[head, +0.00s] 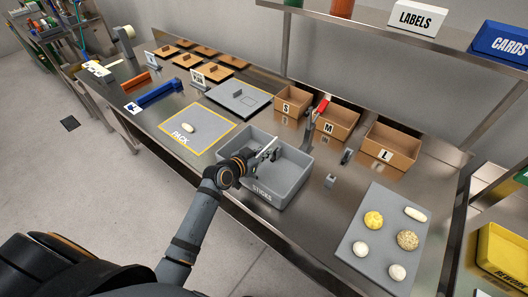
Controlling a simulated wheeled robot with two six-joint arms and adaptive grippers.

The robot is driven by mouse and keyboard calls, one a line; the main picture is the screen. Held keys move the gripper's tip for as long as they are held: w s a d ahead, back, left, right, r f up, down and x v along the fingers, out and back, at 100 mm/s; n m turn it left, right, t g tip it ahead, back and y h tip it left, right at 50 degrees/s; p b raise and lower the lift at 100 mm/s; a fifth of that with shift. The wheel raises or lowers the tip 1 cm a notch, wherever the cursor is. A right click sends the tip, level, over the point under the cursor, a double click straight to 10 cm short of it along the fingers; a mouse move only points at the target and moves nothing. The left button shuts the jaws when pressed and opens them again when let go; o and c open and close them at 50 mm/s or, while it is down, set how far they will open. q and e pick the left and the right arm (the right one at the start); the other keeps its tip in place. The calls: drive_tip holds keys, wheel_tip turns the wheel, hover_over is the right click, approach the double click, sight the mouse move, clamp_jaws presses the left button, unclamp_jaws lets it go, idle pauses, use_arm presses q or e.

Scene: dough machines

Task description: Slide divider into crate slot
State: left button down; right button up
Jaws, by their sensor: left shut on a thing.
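The grey crate (262,199), with a label on its front that seems to read STICKS, stands on the steel bench in the middle of the head view. My left gripper (262,158) is over the left part of the crate, shut on a thin pale piece that looks like the divider (269,146). The divider is tilted and shows only in part. The gripper hides its lower edge, and I cannot tell whether it touches a slot. The crate's slots are too small to make out. My right gripper is not in view.
Cardboard boxes marked S (291,107), M (335,125) and L (386,155) stand behind the crate. A grey board with dough pieces (370,262) lies at the right. The PACK mat (211,118) lies left of the crate. A shelf overhangs the back.

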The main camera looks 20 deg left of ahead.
sight(264, 160)
use_arm(q)
drive_tip(key=shift+f+b, duration=1.35)
drive_tip(key=shift+f, duration=0.3)
drive_tip(key=shift+r, duration=0.1)
idle(0.4)
drive_tip(key=c, duration=1.4)
unclamp_jaws()
drive_tip(key=shift+v, duration=6.05)
drive_tip(key=shift+r, duration=0.1)
